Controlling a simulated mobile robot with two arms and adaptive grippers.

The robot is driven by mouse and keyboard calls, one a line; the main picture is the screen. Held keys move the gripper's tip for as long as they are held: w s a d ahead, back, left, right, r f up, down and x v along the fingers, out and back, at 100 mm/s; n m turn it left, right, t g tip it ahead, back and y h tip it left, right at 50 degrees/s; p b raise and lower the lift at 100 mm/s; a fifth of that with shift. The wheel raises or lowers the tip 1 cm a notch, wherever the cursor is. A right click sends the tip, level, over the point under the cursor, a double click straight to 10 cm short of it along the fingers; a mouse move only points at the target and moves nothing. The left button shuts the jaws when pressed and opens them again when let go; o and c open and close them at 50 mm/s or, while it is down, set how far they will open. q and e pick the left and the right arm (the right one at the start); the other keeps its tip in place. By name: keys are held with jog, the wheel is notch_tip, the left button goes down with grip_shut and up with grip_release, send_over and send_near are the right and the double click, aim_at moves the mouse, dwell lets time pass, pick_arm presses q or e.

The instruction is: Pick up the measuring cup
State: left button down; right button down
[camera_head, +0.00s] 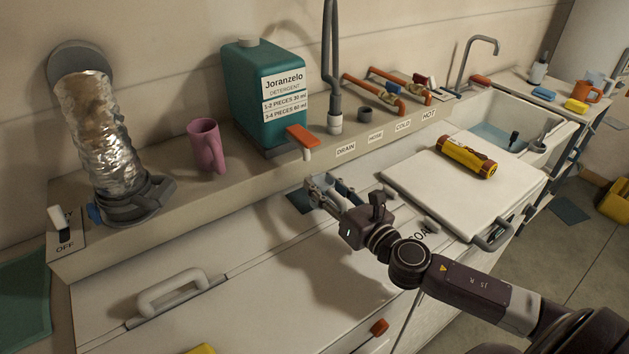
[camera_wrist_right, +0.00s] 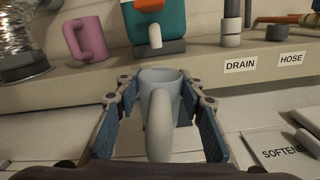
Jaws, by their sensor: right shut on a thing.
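A pale blue-grey measuring cup (camera_wrist_right: 160,112) is in the middle of the right wrist view, its rounded handle facing the camera. My right gripper (camera_wrist_right: 160,90) has a blue-padded finger on each side of it and is shut on it. In the head view my right gripper (camera_head: 331,190) is over the white machine top, just in front of the ledge, below the detergent jug. There the cup is small and mostly hidden by the fingers. My left gripper is not in view.
A teal detergent jug (camera_head: 262,95) with an orange spout lever and a pink mug (camera_head: 206,146) stand on the ledge (camera_head: 240,179). A foil duct (camera_head: 100,130) is at left. A yellow flashlight (camera_head: 467,157) lies on the white lid (camera_head: 440,190) at right, near the sink (camera_head: 500,125).

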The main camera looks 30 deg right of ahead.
aim_at(346, 207)
jog(key=s, duration=0.2)
jog(key=s+b, duration=0.1)
jog(key=s, duration=0.1)
jog(key=s+b, duration=0.1)
jog(key=s, duration=0.1)
jog(key=shift+s+d+f, duration=0.1)
jog(key=shift+s+d, duration=0.15)
jog(key=shift+d, duration=0.15)
jog(key=shift+s+d+b, duration=0.2)
jog(key=shift+s+b, duration=0.15)
jog(key=shift+s, duration=0.85)
jog(key=shift+s+d+b, duration=0.2)
jog(key=shift+s+b, duration=0.15)
jog(key=shift+s, duration=0.85)
jog(key=shift+r, duration=0.2)
notch_tip(346, 207, up, 4)
jog(key=p, duration=0.4)
jog(key=shift+p, duration=0.3)
